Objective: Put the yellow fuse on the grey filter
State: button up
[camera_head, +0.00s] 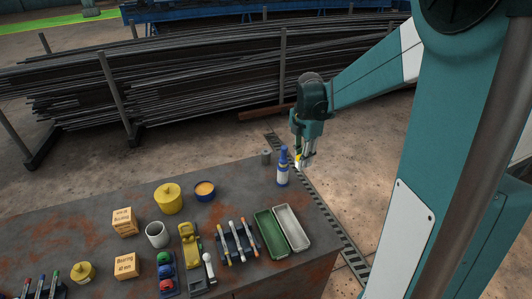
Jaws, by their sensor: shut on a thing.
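My gripper (305,160) is above the far right corner of the table, beside the blue bottle and slightly right of it. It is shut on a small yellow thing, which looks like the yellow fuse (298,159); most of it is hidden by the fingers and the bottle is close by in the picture. A small grey cylinder, which looks like the grey filter (265,157), stands upright at the table's far edge, left of the gripper and apart from it. Its top looks bare.
A blue bottle (283,170) with a white label stands between the grey cylinder and my gripper in the picture. A blue tin (205,191), yellow canister (168,198), green tray (270,233) and white tray (292,228) stand nearer. The tabletop (240,180) left of the bottle is free.

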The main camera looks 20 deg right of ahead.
notch_tip(320, 180, up, 3)
jog(key=shift+f, duration=0.15)
jog(key=shift+w, duration=0.2)
jog(key=w, duration=0.2)
jog(key=m+p, duration=0.3)
jog(key=p, duration=0.4)
send_over(265, 152)
notch_tip(265, 152, down, 5)
jog(key=shift+w+d, duration=0.1)
jog(key=shift+w, duration=0.05)
jog(key=shift+f, duration=3.15)
